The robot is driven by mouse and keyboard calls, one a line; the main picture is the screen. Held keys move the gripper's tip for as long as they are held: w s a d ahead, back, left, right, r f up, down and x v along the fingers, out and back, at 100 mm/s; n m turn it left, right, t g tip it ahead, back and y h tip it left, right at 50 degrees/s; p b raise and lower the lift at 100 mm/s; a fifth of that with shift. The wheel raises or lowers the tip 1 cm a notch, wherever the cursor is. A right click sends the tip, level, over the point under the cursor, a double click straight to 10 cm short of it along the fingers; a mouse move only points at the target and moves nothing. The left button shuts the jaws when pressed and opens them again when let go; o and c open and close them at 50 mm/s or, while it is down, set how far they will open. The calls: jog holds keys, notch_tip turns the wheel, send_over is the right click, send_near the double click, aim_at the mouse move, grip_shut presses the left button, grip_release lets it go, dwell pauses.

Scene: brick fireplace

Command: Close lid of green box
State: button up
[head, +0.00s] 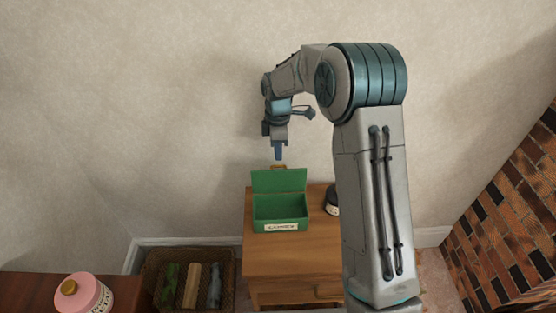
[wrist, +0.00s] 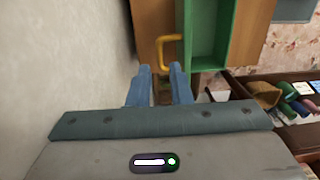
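The green box (head: 280,212) stands on a wooden cabinet with its lid (head: 279,181) raised upright at the back. Its open inside shows in the head view, and a pale label is on its front. In the wrist view the box (wrist: 206,35) is right of centre, with the lid seen edge-on (wrist: 183,40). A yellow-gold loop handle (wrist: 166,40) shows beside the lid, on the wall side. My gripper (head: 279,157) points down above and behind the lid. In the wrist view its blue fingers (wrist: 160,69) are apart with nothing between them.
The wooden cabinet (head: 290,263) has a dark jar (head: 332,200) at its right, partly hidden by my arm. A wicker basket (head: 190,284) with several items is on the floor at left. A pink container (head: 84,293) stands on another surface. The wall is close behind my gripper.

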aim_at(278, 166)
jog(key=shift+s+f, duration=0.15)
jog(key=shift+f, duration=2)
grip_shut()
jog(key=shift+s+a+b, duration=0.1)
jog(key=shift+b, duration=0.2)
